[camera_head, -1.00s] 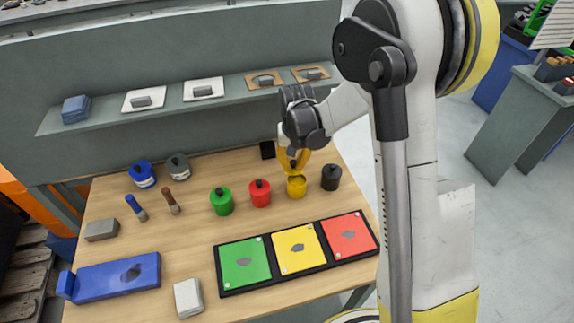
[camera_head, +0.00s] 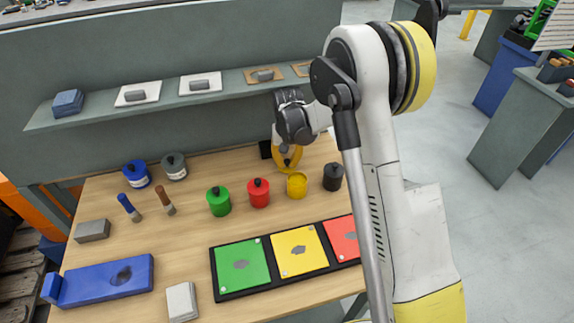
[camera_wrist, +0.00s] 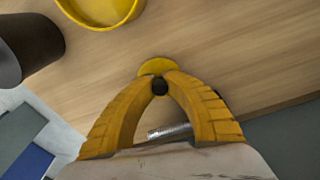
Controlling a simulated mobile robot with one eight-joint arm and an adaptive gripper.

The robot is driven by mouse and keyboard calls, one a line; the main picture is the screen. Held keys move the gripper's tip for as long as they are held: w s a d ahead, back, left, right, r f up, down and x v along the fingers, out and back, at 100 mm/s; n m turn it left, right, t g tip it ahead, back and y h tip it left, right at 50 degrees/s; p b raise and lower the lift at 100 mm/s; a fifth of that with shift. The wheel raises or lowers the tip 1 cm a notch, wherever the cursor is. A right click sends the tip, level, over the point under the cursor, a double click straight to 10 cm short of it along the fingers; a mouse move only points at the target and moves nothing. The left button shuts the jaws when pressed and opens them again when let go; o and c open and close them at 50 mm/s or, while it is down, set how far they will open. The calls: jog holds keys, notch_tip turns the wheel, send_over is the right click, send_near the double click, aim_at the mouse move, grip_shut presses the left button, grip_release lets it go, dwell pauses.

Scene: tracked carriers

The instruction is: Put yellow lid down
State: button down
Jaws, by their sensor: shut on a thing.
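My gripper (camera_head: 288,162) is above the back right of the table, behind the yellow pot. In the wrist view its yellow fingers (camera_wrist: 159,82) are shut on the dark knob of the yellow lid (camera_wrist: 156,66), and the lid shows beyond the fingertips. Whether the lid touches the table is hard to tell. The yellow pot (camera_head: 297,186) stands open, without a lid. Its rim also shows at the top of the wrist view (camera_wrist: 127,18), apart from the held lid.
A red pot (camera_head: 259,194), a green pot (camera_head: 218,202) and a black pot (camera_head: 333,178) stand near the yellow pot. A black tray (camera_head: 224,295) with coloured plates lies in front. A shelf (camera_head: 226,91) runs behind the table. Bare wood lies around the lid.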

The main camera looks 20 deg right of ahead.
aim_at(287, 162)
jog(key=shift+f, duration=0.15)
jog(key=c, duration=1.5)
grip_release()
jog(key=shift+o, duration=0.2)
jog(key=r+p, duration=0.1)
jog(key=r, duration=0.1)
jog(key=r+p, duration=0.1)
jog(key=r, duration=0.2)
jog(key=r+p, duration=0.1)
jog(key=r, duration=0.2)
jog(key=shift+s+a, duration=0.1)
jog(key=shift+s, duration=0.3)
